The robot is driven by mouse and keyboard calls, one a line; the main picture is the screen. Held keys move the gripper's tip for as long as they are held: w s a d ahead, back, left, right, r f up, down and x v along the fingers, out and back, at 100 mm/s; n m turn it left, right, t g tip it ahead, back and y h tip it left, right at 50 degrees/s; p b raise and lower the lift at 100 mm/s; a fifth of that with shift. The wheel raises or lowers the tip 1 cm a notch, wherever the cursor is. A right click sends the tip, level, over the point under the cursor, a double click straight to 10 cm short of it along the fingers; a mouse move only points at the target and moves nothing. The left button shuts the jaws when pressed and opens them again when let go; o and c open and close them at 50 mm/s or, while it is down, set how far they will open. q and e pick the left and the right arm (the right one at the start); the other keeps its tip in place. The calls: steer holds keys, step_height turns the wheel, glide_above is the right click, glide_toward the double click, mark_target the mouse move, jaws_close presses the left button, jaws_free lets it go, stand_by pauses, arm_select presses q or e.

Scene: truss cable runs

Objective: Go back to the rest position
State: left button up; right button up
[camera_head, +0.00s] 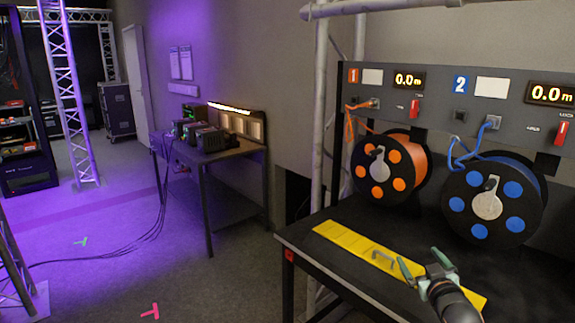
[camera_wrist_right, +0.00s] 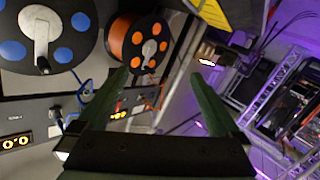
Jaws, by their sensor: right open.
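My right gripper (camera_head: 419,267) is over the black table at the lower right of the head view, above the yellow strip. Its two green fingers are spread apart and hold nothing. The right wrist view shows the same open fingers (camera_wrist_right: 158,88) with empty space between them. My left gripper is in neither view. The orange cable reel (camera_head: 418,155) and the blue cable reel (camera_head: 528,185) stand behind the gripper at the back of the table, apart from it. Both reels also show at the upper left of the right wrist view.
The black table (camera_head: 300,238) carries a yellow strip (camera_head: 345,243). A grey panel (camera_head: 445,92) with displays reading 0.0 m is above the reels. A truss post (camera_head: 318,110) stands at the table's left. A side table (camera_head: 215,160) holds equipment. Cables (camera_head: 135,250) cross the open floor.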

steer(key=s+a+f+g+y, duration=0.15)
steer(key=s+a+f, duration=0.35)
steer(key=s+f, duration=0.5)
steer(key=s+a+f+g, duration=0.2)
steer(key=s+a+f, duration=0.2)
steer(key=s, duration=0.5)
steer(key=s+a+f+g+y, duration=0.1)
steer(key=s+a+f, duration=0.2)
steer(key=s+f, duration=0.4)
steer(key=s+a+f+g+y, duration=0.1)
steer(key=s+a+f, duration=0.3)
steer(key=s, duration=0.9)
step_height(320, 180, down, 2)
steer(key=shift+a+f+m+g, duration=0.2)
steer(key=shift+a+m+g, duration=0.15)
steer(key=shift+g, duration=0.5)
steer(key=shift+c, duration=0.3)
